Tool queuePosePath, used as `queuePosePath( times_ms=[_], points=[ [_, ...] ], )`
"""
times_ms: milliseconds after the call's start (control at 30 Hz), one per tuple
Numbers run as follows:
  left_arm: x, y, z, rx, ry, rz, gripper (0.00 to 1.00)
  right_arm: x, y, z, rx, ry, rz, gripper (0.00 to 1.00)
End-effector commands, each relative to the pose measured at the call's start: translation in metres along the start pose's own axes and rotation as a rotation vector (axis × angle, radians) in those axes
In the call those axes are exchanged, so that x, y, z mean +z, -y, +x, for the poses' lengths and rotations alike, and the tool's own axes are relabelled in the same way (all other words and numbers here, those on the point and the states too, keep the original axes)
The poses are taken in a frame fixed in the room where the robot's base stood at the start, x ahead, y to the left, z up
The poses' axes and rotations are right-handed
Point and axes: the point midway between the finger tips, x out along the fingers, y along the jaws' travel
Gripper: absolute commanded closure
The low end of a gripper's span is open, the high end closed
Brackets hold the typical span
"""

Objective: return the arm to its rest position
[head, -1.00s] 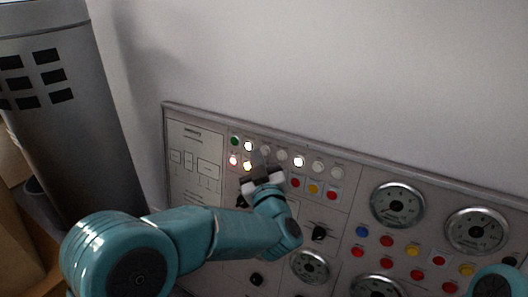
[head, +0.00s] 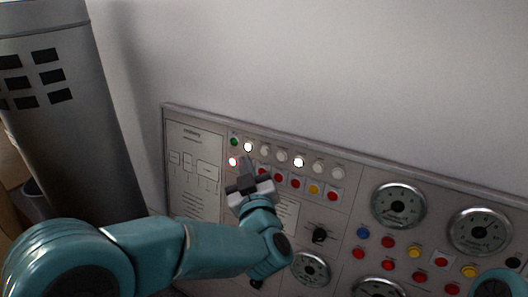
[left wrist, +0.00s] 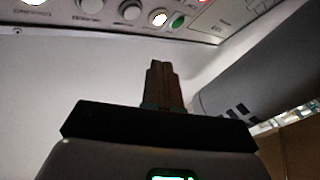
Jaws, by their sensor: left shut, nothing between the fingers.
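My left arm (head: 205,250) reaches in from the lower left in front of a grey control panel (head: 346,215). Its gripper (head: 246,163) is shut with nothing in it, fingertips over the panel's upper-left button rows. I cannot tell how far off the panel they are. In the left wrist view the shut fingers (left wrist: 163,78) show against a pale wall, apart in the picture from the buttons above. Some lower-row buttons are hidden behind the gripper. A teal part (head: 495,283) shows at the lower right; no right gripper is in view.
The panel bears gauges (head: 398,205), black knobs (head: 319,235) and coloured buttons. White lamps (head: 299,162) are lit, and a red one (head: 233,161) glows. A large grey cylinder (head: 75,130) stands at the left. Above the panel is bare wall (head: 320,70).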

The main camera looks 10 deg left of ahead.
Motion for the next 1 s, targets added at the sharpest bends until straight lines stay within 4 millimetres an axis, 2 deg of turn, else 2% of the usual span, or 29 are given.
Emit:
queuePosePath(
  times_ms=[67,100,167,233,267,300,367,400,467,500,567,600,667,700,833,1000],
  points=[
    [0.0,0.0,0.0,0.0,0.0,0.0,1.0,-0.003,-0.001,-0.002,0.001,-0.007,0.007,1.0],
    [0.002,0.007,0.004,-0.015,0.001,0.004,1.0,-0.005,-0.002,-0.003,0.001,-0.014,0.013,1.0],
    [0.011,0.028,0.013,-0.054,0.01,0.023,1.0,-0.004,-0.002,-0.002,0.001,-0.011,0.011,1.0],
    [0.035,0.063,0.024,-0.117,0.042,0.066,1.0,-0.004,-0.002,-0.002,0.001,-0.01,0.011,1.0],
    [0.049,0.081,0.026,-0.142,0.065,0.094,1.0,-0.004,-0.002,-0.002,0.001,-0.01,0.01,1.0],
    [0.072,0.107,0.028,-0.169,0.104,0.138,1.0,-0.004,-0.002,-0.002,0.001,-0.01,0.01,1.0],
    [0.111,0.141,0.022,-0.179,0.196,0.199,1.0,-0.004,-0.002,-0.002,0.001,-0.01,0.01,1.0],
    [0.138,0.161,0.015,-0.174,0.269,0.229,1.0,-0.004,-0.002,-0.002,0.001,-0.01,0.01,1.0],
    [0.178,0.186,-0.001,-0.157,0.393,0.256,1.0,-0.004,-0.002,-0.002,0.001,-0.01,0.01,1.0],
    [0.204,0.202,-0.016,-0.143,0.482,0.266,1.0,-0.004,-0.002,-0.002,0.001,-0.011,0.01,1.0],
    [0.242,0.222,-0.044,-0.119,0.626,0.267,1.0,-0.004,-0.002,-0.003,0.001,-0.01,0.01,1.0],
    [0.265,0.233,-0.066,-0.102,0.726,0.26,1.0,-0.004,-0.002,-0.003,0.001,-0.01,0.01,1.0],
    [0.295,0.246,-0.102,-0.075,0.876,0.241,1.0,-0.004,-0.002,-0.003,0.001,-0.01,0.01,1.0],
    [0.311,0.251,-0.128,-0.057,0.973,0.226,1.0,-0.004,-0.002,-0.003,0.001,-0.01,0.01,1.0],
    [0.343,0.257,-0.205,0.0,1.248,0.169,1.0,-0.004,-0.002,-0.003,0.001,-0.01,0.01,1.0],
    [0.351,0.248,-0.291,0.08,1.55,0.114,1.0,-0.004,-0.002,-0.003,0.001,-0.01,0.01,1.0]
  ],
)
